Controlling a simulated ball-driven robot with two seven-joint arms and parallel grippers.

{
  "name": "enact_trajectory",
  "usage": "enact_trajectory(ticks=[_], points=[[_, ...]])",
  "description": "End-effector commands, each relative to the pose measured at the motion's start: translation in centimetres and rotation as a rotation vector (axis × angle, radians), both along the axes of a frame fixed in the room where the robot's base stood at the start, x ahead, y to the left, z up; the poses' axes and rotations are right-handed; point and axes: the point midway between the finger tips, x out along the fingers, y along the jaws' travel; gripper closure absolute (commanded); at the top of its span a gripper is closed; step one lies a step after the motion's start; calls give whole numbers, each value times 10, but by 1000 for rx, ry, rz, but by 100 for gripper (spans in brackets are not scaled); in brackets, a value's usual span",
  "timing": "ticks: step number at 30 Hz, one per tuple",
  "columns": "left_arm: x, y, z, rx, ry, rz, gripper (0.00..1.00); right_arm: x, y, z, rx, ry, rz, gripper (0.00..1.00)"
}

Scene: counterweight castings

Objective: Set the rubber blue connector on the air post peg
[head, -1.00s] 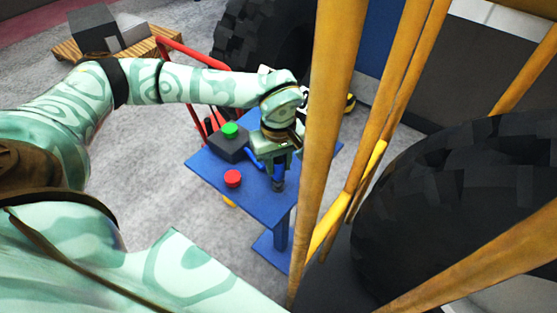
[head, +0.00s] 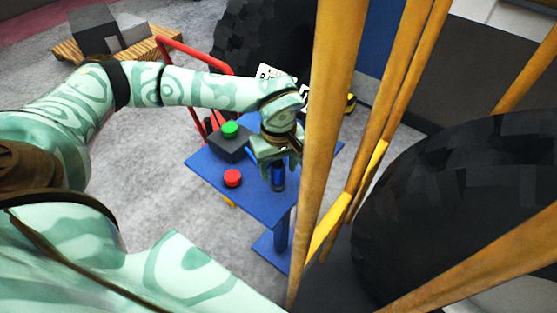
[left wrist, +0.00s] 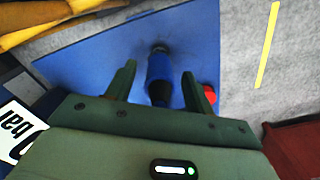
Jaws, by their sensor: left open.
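The blue connector (head: 278,178) stands about upright on the blue table (head: 255,200), just below my left gripper (head: 274,163). In the left wrist view the connector (left wrist: 160,68) lies between the two spread fingers, with a gap on each side. Its dark end points towards my palm. Its far end meets a small grey piece (left wrist: 160,48) at the table, which looks like the air post peg. How deep the connector sits on it is hidden. My left gripper is open and holds nothing. My right gripper is not in view.
A dark box with a green button (head: 230,130) and a red knob (head: 233,178) are on the table left of the connector. Yellow bars (head: 330,130) rise close on the right, before a large black tyre (head: 460,200).

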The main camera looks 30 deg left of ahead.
Motion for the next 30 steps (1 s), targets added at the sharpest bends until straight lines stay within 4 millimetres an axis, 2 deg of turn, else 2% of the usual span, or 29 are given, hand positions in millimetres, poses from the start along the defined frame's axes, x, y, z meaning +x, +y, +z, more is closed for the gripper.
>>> enact_trajectory(ticks=[5, 18, 24, 30], points=[[1, 0, 20, 0, -6, -1, 47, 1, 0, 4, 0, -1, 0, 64], [1, 0, 132, 0, -6, 0, 47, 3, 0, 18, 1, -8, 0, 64], [1, 0, 158, 1, -3, 0, 47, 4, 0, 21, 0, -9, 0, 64], [0, 0, 163, 0, 0, 0, 47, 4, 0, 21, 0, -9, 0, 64]])
